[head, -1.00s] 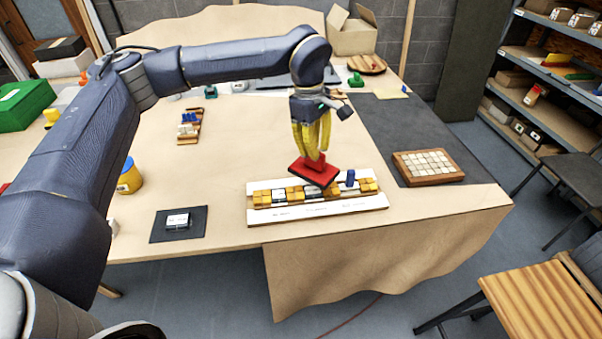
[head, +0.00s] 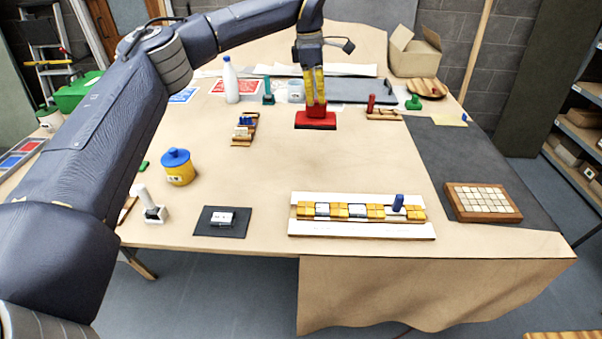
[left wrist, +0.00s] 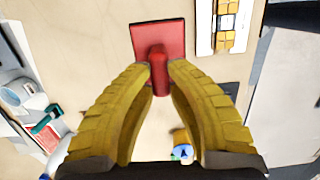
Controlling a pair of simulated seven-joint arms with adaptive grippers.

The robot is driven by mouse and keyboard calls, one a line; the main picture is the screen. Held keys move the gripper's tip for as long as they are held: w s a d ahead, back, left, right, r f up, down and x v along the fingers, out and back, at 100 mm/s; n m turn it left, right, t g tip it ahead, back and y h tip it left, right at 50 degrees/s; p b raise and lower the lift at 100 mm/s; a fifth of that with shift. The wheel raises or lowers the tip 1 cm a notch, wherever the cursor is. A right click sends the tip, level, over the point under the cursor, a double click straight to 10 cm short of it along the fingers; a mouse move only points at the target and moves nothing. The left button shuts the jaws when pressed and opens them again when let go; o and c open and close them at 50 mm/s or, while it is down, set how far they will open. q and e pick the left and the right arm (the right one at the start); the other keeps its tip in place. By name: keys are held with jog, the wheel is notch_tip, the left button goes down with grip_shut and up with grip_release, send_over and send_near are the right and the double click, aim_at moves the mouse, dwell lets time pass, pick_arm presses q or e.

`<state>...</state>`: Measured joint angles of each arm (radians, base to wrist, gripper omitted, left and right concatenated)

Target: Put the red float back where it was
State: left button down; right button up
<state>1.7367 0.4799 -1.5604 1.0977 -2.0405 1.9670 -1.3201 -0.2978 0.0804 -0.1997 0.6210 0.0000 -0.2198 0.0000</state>
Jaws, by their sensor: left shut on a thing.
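The red float (head: 316,121) is a flat red plate with a red grip on top. My left gripper (head: 316,100) is shut on that grip, with its yellow fingers pointing down. The float hangs level over the middle-back of the table; its exact height is hard to tell. In the left wrist view the float (left wrist: 146,39) shows beyond the fingertips (left wrist: 160,68), which close on its grip from both sides. The mosaic panel (head: 310,228) lies near the front edge, with a row of yellow and white tiles. My right gripper is not in view.
A small tile rack (head: 241,140) lies left of the float. A wooden stand with a red upright piece (head: 371,103) and a green block (head: 414,103) are to its right. A white bottle (head: 232,85) and a teal tool (head: 268,95) stand behind. The table's middle is clear.

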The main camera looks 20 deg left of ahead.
aim_at(308, 116)
pick_arm(q)
jog(key=shift+a+f, duration=0.3)
notch_tip(308, 116, down, 19)
jog(key=shift+f, duration=0.15)
dwell(0.4)
jog(key=c, duration=1.4)
grip_release()
jog(key=shift+f, duration=0.1)
jog(key=shift+o, duration=0.2)
jog(key=r, duration=0.4)
jog(key=a+r, duration=0.1)
jog(key=r, duration=0.7)
jog(key=shift+s+a, duration=0.25)
jog(key=shift+s, duration=0.05)
jog(key=shift+d, duration=0.1)
